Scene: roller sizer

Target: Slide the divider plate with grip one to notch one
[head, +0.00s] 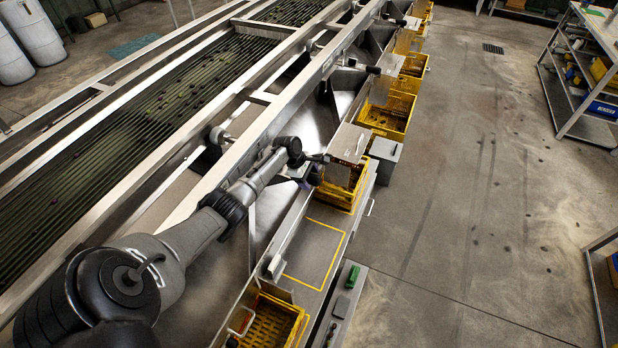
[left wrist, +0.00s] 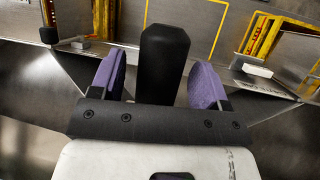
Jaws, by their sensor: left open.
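My left gripper (head: 312,174) is beside the roller sizer's inner chute, near a yellow crate. In the left wrist view its purple-padded fingers (left wrist: 155,88) are open. A thick black grip (left wrist: 165,50) shows between them, with a visible gap on each side; I cannot tell its depth. In the head view the arm and gripper mostly hide this grip and its divider plate. Another black grip (head: 373,69) sticks out farther up the machine, and one more (left wrist: 48,34) shows at the left of the wrist view. I cannot make out numbered notches. My right gripper is not in view.
Yellow crates (head: 386,118) line the machine's right side, with grey plates by them. A yellow outline (head: 335,262) marks a bare shelf patch. A green object (head: 352,276) lies on the front ledge. The roller bed (head: 150,130) runs left; open floor (head: 460,200) lies right.

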